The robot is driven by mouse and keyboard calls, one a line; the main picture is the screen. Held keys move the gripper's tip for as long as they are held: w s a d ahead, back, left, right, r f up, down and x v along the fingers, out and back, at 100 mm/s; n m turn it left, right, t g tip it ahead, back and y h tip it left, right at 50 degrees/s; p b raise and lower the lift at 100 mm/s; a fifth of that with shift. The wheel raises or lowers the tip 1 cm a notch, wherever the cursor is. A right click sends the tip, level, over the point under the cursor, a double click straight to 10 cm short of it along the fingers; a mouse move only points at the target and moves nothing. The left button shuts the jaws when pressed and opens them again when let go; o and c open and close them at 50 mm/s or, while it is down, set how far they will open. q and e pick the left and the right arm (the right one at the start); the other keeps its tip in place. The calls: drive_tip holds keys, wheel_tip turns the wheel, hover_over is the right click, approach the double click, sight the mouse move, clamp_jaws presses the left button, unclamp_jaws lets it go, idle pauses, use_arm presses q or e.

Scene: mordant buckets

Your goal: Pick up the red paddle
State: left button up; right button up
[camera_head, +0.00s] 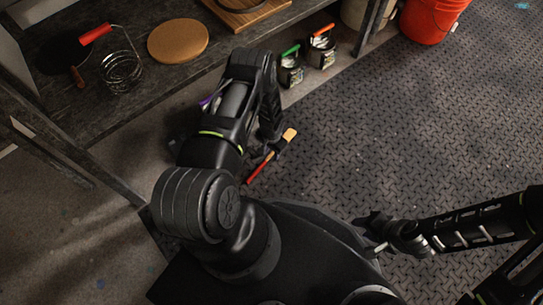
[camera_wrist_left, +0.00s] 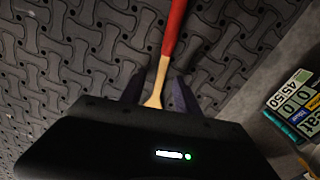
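The red paddle has a red handle (camera_head: 259,167) and a tan wooden end. It appears to lie on the dark textured floor, next to my left arm. In the left wrist view the paddle (camera_wrist_left: 172,30) runs down between the two fingers of my left gripper (camera_wrist_left: 158,92), with a gap on each side. My left gripper is open around the tan part and not closed on it. In the head view the left gripper (camera_head: 277,145) is at the paddle, partly hidden by the arm. My right gripper (camera_head: 370,228) is at the lower right, away from the paddle; its fingers are unclear.
Labelled cans with a green handle (camera_head: 291,72) and an orange handle (camera_head: 322,52) stand beyond the paddle. A red bucket (camera_head: 431,20) is at the top right. A shelf (camera_head: 120,110) with a cork disc (camera_head: 178,40) and wire whisk fills the upper left. The right floor is clear.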

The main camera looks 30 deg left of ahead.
use_arm(q)
drive_tip(key=shift+f, duration=0.2)
idle(0.5)
clamp_jaws()
idle(0.4)
